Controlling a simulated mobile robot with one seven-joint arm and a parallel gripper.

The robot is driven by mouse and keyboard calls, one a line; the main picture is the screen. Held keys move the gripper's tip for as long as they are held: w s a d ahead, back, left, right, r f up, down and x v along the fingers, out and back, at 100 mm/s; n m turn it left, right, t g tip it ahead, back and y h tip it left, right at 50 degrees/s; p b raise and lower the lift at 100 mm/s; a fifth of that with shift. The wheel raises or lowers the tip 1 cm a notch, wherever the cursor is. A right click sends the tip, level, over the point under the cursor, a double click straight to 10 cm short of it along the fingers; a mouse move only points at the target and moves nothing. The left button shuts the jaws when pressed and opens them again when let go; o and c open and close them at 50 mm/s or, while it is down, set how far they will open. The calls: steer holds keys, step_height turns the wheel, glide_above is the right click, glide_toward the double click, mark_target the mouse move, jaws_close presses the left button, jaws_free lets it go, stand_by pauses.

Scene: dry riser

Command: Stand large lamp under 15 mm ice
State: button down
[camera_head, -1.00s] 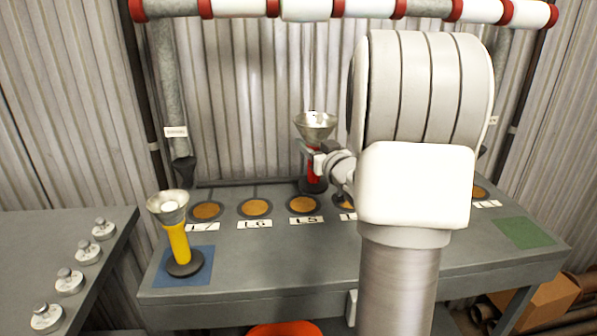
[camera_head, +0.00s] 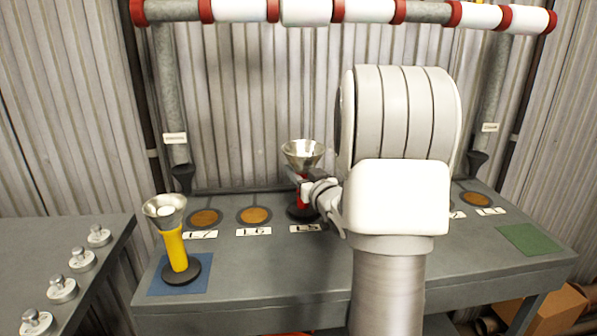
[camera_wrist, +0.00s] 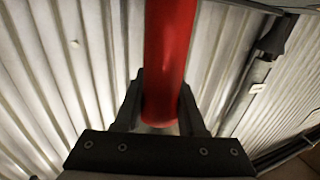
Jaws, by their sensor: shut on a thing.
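My gripper (camera_head: 303,187) is shut on the red handle of a lamp (camera_head: 301,155) with a wide silver cone on top and a dark round base. The lamp is upright. Its base covers the disc behind the L5 label (camera_head: 305,228); whether it touches the bench is unclear. In the wrist view the red handle (camera_wrist: 170,60) stands between both fingers (camera_wrist: 160,115). A pipe (camera_head: 424,11) above carries white ice sleeves (camera_head: 306,11) between red rings. Their thicknesses carry no readable marks. A yellow lamp (camera_head: 175,245) stands on the blue square (camera_head: 160,284).
The grey bench (camera_head: 235,275) has copper discs, with L7 (camera_head: 205,218) and L6 (camera_head: 254,215) bare. My arm hides the middle right discs. A green square (camera_head: 528,239) is empty at right. Several knobbed weights (camera_head: 62,289) sit on the left table.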

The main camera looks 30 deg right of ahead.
steer(key=c, duration=0.5)
jaws_free()
steer(key=shift+r, duration=0.15)
steer(key=s+a+p, duration=0.1)
steer(key=s, duration=1.1)
steer(key=shift+a+p, duration=0.35)
steer(key=shift+p, duration=0.05)
